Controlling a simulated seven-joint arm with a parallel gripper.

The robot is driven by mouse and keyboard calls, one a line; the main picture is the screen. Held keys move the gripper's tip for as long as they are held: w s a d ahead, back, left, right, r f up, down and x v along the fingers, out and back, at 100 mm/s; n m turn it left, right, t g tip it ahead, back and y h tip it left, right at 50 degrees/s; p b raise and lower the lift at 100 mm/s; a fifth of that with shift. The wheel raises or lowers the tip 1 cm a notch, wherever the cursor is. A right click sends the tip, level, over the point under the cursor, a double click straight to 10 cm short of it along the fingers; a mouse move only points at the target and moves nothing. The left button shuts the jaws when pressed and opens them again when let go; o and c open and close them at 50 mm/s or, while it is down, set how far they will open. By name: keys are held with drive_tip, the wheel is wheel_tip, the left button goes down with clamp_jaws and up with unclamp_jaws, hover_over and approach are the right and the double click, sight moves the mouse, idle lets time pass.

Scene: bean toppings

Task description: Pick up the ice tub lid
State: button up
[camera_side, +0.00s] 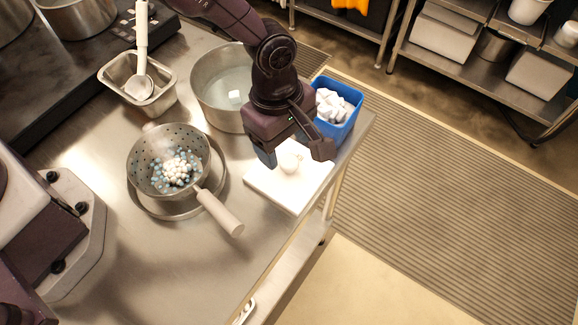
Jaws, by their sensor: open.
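The ice tub lid (290,190) looks to be the flat white square panel lying near the table's right edge, with a pale round knob (290,162) on it. My gripper (297,160) is open above it, its two fingers on either side of the knob in this view. I cannot tell whether the fingers touch the knob. My gripper hides the far part of the lid. The blue ice tub (350,124) stands open just behind and to the right, filled with white ice cubes.
A metal pot of water (203,100) stands behind. A metal pan (165,104) holds a ladle. The table's front is clear.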

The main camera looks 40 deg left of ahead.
sight(289, 160)
drive_tip(key=shift+w+d+f, duration=0.15)
drive_tip(key=shift+f, duration=1.45)
drive_tip(key=shift+w+d+f, duration=0.1)
drive_tip(key=shift+f, duration=1.45)
drive_tip(key=shift+c, duration=0.5)
drive_tip(key=c, duration=0.9)
